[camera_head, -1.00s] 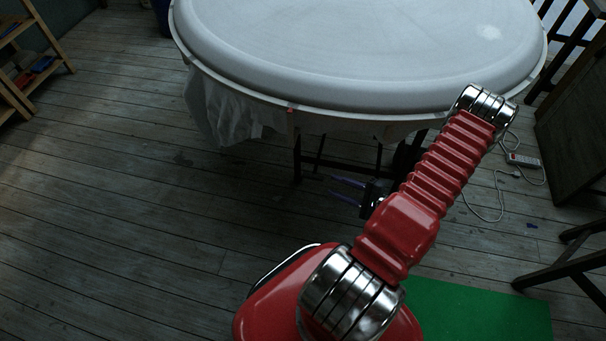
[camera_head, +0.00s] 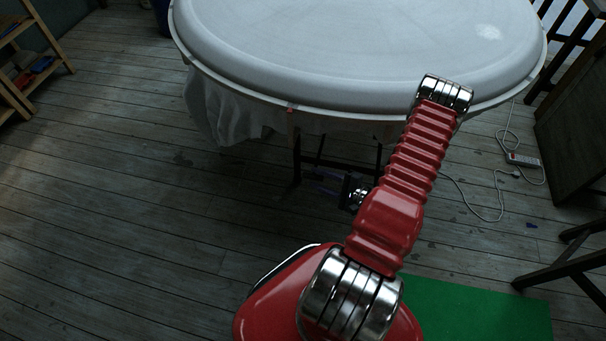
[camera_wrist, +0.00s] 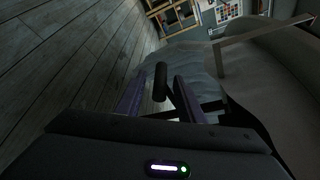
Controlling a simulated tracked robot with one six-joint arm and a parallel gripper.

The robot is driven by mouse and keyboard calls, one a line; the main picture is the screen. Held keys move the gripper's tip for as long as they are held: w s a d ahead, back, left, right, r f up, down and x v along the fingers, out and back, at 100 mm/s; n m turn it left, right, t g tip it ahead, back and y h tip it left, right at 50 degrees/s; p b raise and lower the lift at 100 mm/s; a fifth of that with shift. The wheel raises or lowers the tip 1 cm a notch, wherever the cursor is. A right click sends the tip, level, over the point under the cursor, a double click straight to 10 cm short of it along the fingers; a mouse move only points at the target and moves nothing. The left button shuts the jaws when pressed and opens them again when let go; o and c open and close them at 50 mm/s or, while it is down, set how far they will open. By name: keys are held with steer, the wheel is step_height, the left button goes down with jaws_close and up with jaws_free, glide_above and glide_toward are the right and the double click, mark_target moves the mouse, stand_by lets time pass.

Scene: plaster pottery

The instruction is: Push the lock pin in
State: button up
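A dark, short cylinder (camera_wrist: 160,82), which looks like the lock pin's handle, shows in the wrist view between and just beyond my fingertips. I cannot tell whether they touch it, or how far in it sits. My gripper (camera_wrist: 160,88) has its two purple fingers apart, with a gap on both sides of the cylinder. In the head view my gripper (camera_head: 322,183) is small and dark, low beside the table's dark legs under the front rim. The pin cannot be made out there. The big round white table (camera_head: 360,50) stands above and behind my arm.
Dark table leg bars (camera_head: 297,160) stand close to my gripper. White cloth (camera_head: 222,112) hangs under the rim at left. A power strip (camera_head: 523,160) with a cable lies on the floor at right. A green mat (camera_head: 480,310) lies at bottom right. The left wooden floor is clear.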

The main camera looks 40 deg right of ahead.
mark_target(304, 175)
steer(key=shift+x, duration=3.15)
steer(key=c, duration=0.7)
steer(key=shift+s+a+f, duration=0.1)
steer(key=shift+f, duration=0.05)
jaws_close()
